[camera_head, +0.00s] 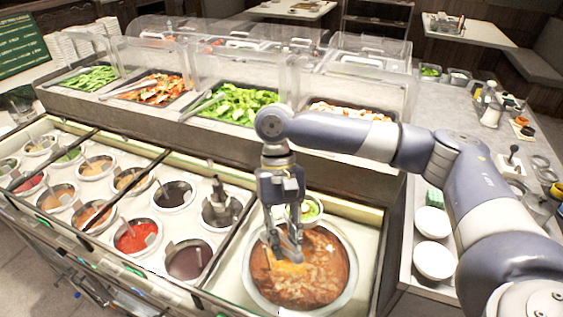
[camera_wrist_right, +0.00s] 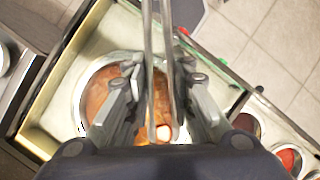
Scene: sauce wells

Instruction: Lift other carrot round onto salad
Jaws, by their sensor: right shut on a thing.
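My right gripper (camera_head: 285,243) points down over a large round pot (camera_head: 352,283) of reddish-brown stew. In the right wrist view its fingers (camera_wrist_right: 158,80) are closed around two long parallel metal bars (camera_wrist_right: 149,35), which look like tongs. A small pale, orange-edged round (camera_wrist_right: 163,132) shows between the fingers; I cannot tell whether it is a carrot round or part of the utensil. An orange patch (camera_head: 289,268) lies in the stew below the gripper. A small bowl with green salad (camera_head: 310,210) sits behind the pot, partly hidden by my gripper. My left gripper is out of view.
Several sauce wells with ladles (camera_head: 138,237) fill the counter to the left. Behind are food trays, including leafy greens (camera_head: 236,104), under clear guards (camera_head: 240,75). White bowls (camera_head: 434,260) stand on the right counter, close to my right arm.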

